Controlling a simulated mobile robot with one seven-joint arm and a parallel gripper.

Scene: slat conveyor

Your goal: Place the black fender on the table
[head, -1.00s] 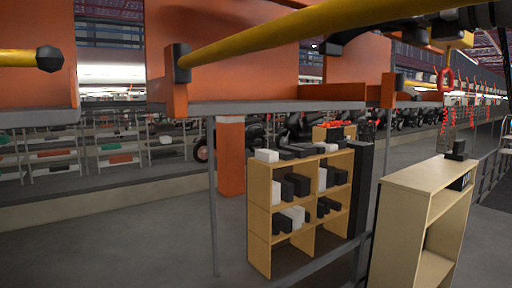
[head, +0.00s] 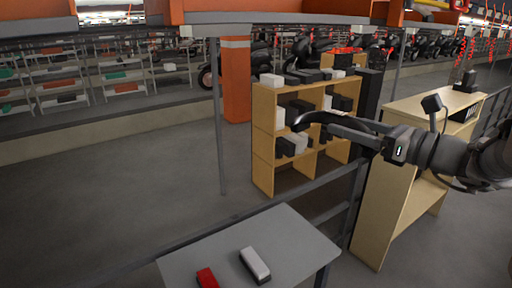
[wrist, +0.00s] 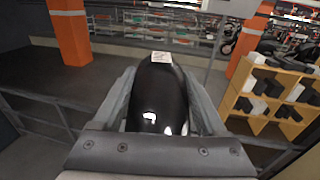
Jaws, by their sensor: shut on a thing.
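The black fender (head: 325,118) is a glossy, curved black piece. My gripper (head: 345,128) is shut on it and holds it in the air, in front of the wooden shelf in the head view. In the wrist view the fender (wrist: 158,95) lies between the two grey fingers, with a small white patch at its far end. The grey table (head: 215,250) is at the bottom of the head view, lower and to the left of my gripper. Its near part is cut off by the picture edge. The fender is clear of the table.
A red block (head: 207,278) and a white-topped block (head: 255,265) lie on the table; its right part is bare. A dark railing (head: 290,192) runs behind the table. A wooden shelf with boxes (head: 263,135) and a light wooden cabinet (head: 385,205) stand beyond.

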